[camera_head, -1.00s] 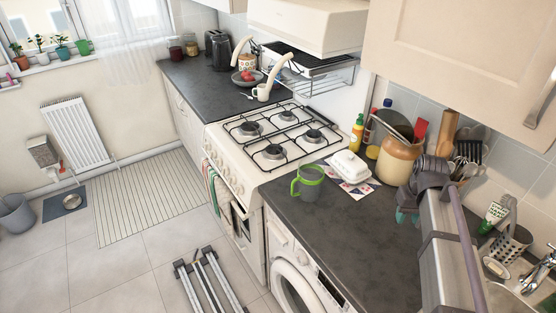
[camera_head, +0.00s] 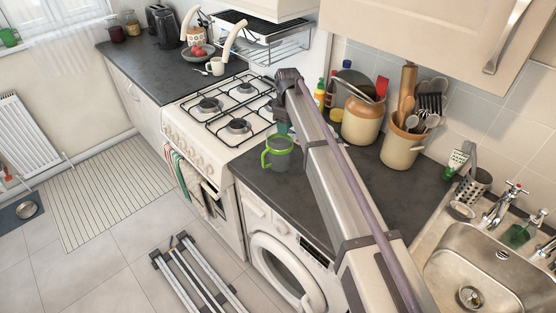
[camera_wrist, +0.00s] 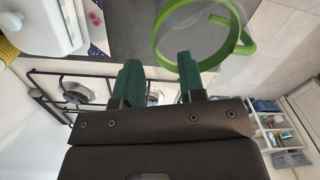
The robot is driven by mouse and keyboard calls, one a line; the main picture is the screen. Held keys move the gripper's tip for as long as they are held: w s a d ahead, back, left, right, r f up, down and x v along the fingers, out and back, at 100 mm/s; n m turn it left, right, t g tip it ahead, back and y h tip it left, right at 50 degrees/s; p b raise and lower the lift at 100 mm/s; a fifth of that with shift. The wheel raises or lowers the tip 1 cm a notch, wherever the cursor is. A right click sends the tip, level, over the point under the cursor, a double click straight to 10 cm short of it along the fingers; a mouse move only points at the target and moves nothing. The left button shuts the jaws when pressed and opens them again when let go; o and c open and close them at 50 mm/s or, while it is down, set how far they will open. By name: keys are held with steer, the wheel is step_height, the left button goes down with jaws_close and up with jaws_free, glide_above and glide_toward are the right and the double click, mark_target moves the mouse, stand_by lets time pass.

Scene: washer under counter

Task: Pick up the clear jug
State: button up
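The clear jug (camera_head: 279,156) has a bright green rim and handle. It stands upright on the dark worktop beside the cooker, its handle to the left in the head view. In the wrist view the jug (camera_wrist: 196,42) is just beyond my fingertips, toward the right, with its green handle at the far right. My gripper (camera_wrist: 159,72) has two dark green fingers standing apart with nothing between them. In the head view my gripper (camera_head: 283,126) is close to the jug on its far side, partly hidden by my arm. I cannot tell whether a finger touches the jug.
The gas hob (camera_head: 231,112) lies left of the jug. A white lidded dish (camera_wrist: 48,24) shows in the wrist view. Jars of utensils (camera_head: 402,145) stand by the wall, and the sink (camera_head: 478,272) is at the right. The washer (camera_head: 285,270) is below.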

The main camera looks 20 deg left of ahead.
mark_target(285, 137)
step_height(285, 137, down, 5)
steer(key=b, duration=0.5)
steer(key=shift+a+f, duration=0.1)
steer(key=shift+f, duration=0.1)
steer(key=shift+r, duration=0.2)
jaws_close()
